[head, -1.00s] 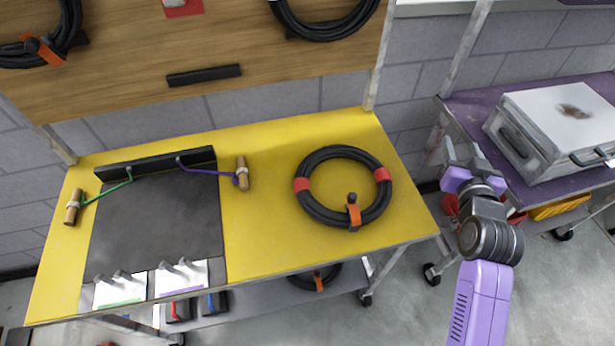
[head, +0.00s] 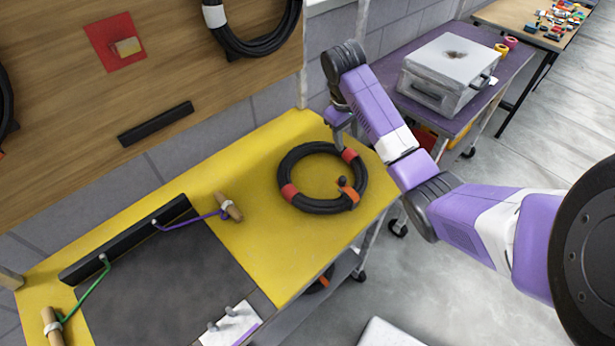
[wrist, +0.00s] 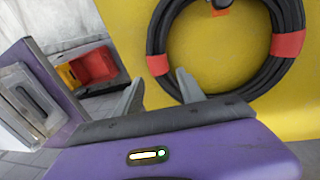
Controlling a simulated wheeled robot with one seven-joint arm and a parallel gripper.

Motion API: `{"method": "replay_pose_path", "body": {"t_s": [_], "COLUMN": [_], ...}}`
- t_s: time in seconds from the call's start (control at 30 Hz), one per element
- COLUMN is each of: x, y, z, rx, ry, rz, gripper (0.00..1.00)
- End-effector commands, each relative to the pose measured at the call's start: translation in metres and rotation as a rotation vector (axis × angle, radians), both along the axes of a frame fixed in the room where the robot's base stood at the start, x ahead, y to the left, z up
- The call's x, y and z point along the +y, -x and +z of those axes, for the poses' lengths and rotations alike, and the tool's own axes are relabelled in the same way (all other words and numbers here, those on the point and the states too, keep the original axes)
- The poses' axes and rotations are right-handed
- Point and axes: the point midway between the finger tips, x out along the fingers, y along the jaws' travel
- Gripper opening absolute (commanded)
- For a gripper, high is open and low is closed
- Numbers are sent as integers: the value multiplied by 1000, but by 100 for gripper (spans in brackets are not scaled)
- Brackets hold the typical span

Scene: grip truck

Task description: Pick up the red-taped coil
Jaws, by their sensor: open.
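The red-taped coil (head: 310,206) is a black cable ring with two red tape bands and an orange strap with a dark knob. It lies flat on the yellow tabletop (head: 262,262), near its right end. In the wrist view the coil (wrist: 157,35) fills the upper right, with both red bands showing. My gripper (head: 341,142) is at the coil's far right side, close to a red band. In the wrist view my gripper (wrist: 160,92) has its fingers apart, with the red band just beyond and between them. Nothing is held. Whether a finger touches the coil is unclear.
A dark mat (head: 170,280) with a black bar and two wooden-handled hooks lies left of the coil. A silver case (head: 447,72) stands on a purple table to the right. Another cable (head: 258,35) hangs on the wooden board behind.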

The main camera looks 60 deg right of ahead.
Motion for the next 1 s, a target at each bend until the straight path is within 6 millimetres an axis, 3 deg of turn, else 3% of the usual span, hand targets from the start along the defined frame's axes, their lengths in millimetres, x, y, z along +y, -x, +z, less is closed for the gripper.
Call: {"method": "replay_pose_path", "body": {"t_s": [0.37, 0.63, 0.97, 1.0], "x": [-5, -12, -13, -13], "y": [4, 5, 5, 5], "z": [-33, -69, -77, -77], "rx": [11, 10, 8, 8], "ry": [-7, -7, -5, -5], "rz": [4, 4, 4, 4], "gripper": [47, 47, 47, 39]}}
